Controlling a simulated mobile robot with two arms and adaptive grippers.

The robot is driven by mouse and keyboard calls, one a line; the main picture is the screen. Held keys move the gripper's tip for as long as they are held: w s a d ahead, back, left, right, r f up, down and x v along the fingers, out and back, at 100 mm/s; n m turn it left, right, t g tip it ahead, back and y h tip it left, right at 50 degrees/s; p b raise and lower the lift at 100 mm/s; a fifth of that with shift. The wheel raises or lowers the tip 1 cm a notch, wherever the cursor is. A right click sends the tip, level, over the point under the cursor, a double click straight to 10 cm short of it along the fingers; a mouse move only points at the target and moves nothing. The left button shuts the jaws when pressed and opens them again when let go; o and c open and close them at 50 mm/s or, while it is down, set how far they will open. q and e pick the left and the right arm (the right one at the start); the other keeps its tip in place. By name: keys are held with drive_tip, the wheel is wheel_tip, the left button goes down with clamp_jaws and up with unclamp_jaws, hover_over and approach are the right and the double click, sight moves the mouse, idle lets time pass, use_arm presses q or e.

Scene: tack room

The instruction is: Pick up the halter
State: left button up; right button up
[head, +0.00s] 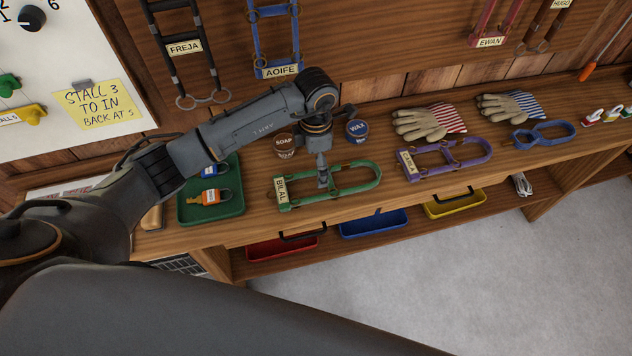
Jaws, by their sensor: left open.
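A green halter (355,190) with a tag reading BILAL lies on the wooden bench top (250,222). A purple halter (470,161) with a name tag lies to its right. My left gripper (323,182) points down at the green halter, over its tag-side half between the side straps. Its fingers are small in view, and I cannot tell whether they touch the strap. It is open and holds nothing that I can see. My forearm passes above the bench from the left. My right gripper is not in view.
A green tray (183,213) with padlocks stands left of the green halter. Soap (284,146) and wax (357,129) tins stand behind it. Gloves (420,124) lie behind the purple halter. More halters, including AOIFE (292,58), hang on the wall. Coloured bins (375,226) sit below.

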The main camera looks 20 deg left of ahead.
sight(316, 187)
use_arm(q)
drive_tip(key=shift+f, duration=0.75)
drive_tip(key=f, duration=0.1)
drive_tip(key=f+p, duration=0.1)
drive_tip(key=f, duration=0.2)
drive_tip(key=shift+s+d+f+p, duration=0.1)
drive_tip(key=shift+s+d+p, duration=0.1)
drive_tip(key=shift+s+p, duration=0.15)
drive_tip(key=shift+w+f, duration=0.1)
drive_tip(key=shift+f, duration=0.45)
drive_tip(key=c, duration=1.4)
drive_tip(key=shift+r, duration=0.1)
